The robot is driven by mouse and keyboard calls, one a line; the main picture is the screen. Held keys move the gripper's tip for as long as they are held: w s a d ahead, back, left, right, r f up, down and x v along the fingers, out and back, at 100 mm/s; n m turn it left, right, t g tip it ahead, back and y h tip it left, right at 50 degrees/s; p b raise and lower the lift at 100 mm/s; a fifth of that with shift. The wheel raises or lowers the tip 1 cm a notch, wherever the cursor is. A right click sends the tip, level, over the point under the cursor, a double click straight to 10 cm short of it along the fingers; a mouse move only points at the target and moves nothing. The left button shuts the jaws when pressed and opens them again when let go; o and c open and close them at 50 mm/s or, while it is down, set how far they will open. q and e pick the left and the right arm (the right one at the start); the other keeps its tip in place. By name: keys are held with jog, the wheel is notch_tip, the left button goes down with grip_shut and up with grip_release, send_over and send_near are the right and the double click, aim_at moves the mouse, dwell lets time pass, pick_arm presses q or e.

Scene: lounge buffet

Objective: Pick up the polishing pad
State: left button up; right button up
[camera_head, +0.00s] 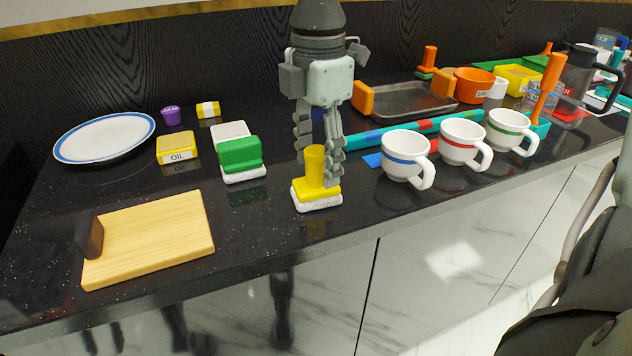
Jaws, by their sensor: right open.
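The polishing pad (318,198) appears to be the yellow block with an upright yellow handle and a speckled white underside. It stands on the black counter near its front edge. My right gripper (319,160) points down over it, open, with its fingers on either side of the handle. The fingers partly cover the handle, and I cannot tell whether they touch it. A similar green block with a white base (241,158) stands to its left. My left gripper is not in view.
A wooden board (150,240) and a blue-rimmed plate (104,138) lie to the left. A yellow box marked OIL (177,148) sits behind. White mugs (404,155) stand close on the right, before a dark tray (405,101). Some bare counter lies in front of the green block.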

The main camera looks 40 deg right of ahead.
jog(key=shift+c, duration=0.5)
grip_shut()
jog(key=shift+r, duration=0.1)
pick_arm(q)
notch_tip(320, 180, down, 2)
jog(key=shift+p, duration=0.5)
pick_arm(e)
notch_tip(320, 180, up, 28)
